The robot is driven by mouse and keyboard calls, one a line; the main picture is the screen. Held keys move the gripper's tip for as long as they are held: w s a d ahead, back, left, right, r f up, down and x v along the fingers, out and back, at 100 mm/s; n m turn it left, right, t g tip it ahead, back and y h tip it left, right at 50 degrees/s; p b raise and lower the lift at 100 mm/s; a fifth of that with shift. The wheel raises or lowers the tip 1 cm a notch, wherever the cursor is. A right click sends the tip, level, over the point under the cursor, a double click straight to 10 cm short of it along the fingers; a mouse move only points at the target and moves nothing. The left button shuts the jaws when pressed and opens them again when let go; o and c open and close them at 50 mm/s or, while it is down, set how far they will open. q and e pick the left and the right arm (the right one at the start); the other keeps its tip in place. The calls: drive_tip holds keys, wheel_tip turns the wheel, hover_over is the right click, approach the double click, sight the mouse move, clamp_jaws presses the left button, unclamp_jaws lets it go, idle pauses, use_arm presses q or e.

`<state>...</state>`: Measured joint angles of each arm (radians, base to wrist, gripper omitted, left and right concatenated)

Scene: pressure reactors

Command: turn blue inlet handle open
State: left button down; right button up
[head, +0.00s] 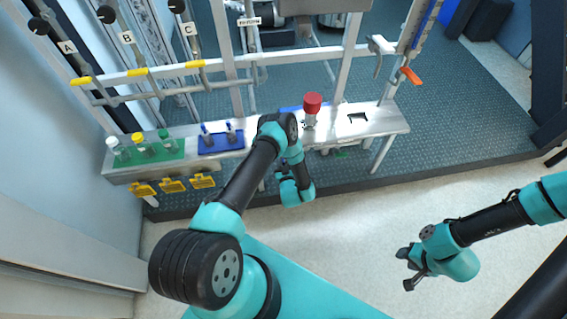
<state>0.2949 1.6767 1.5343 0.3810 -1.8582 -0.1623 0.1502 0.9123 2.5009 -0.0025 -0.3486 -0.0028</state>
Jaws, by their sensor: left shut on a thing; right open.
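My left arm reaches over the metal bench. Its wrist bends down in front of the bench's front edge, below and left of a red-topped fitting (312,103). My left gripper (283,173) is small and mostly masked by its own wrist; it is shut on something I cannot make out. I cannot pick out the blue inlet handle for sure; the arm covers the area around the wrist. A bit of green (341,154) shows under the bench. My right gripper (407,269) is open and empty above the pale floor, well away from the bench.
The metal bench (385,122) carries a green rack (158,153) with capped bottles and a blue rack (218,143) at the left. Yellow brackets (173,185) hang below. Pipes and posts stand behind. An orange handle (410,75) is at the right. The floor (350,220) in front is clear.

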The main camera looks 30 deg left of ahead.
use_arm(q)
drive_tip(key=n, duration=0.4)
drive_tip(key=shift+s+a+f+n, duration=0.1)
drive_tip(key=shift+s+a+n, duration=0.05)
drive_tip(key=shift+n, duration=0.15)
drive_tip(key=n, duration=0.3)
drive_tip(key=shift+s+a+f+n, duration=0.1)
drive_tip(key=shift+n, duration=0.2)
drive_tip(key=shift+s+a+f+n, duration=0.1)
drive_tip(key=shift+f+n, duration=0.1)
drive_tip(key=shift+n, duration=2.05)
drive_tip(key=shift+f+n, duration=0.15)
drive_tip(key=shift+n, duration=2.1)
drive_tip(key=c, duration=1.1)
unclamp_jaws()
drive_tip(key=shift+c, duration=0.2)
